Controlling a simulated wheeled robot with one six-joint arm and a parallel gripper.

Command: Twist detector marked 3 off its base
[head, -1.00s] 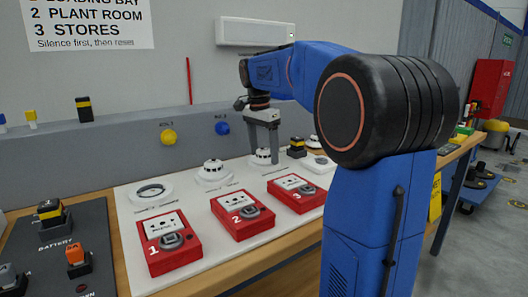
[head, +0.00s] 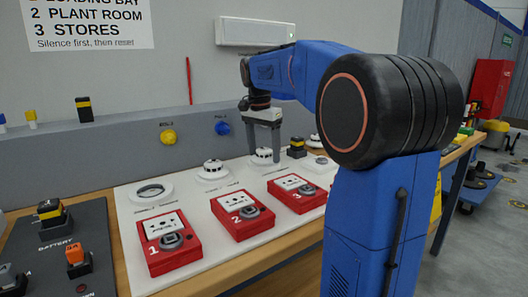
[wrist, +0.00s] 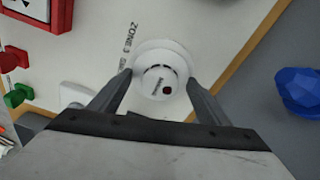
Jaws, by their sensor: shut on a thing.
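A second detector (head: 212,167) and an empty base ring (head: 152,191) stand to the left. Red call points 1 (head: 168,241), 2 (head: 241,214) and 3 (head: 296,189) line the board's front. Yellow (head: 168,137) and blue (head: 222,128) knobs sit behind.

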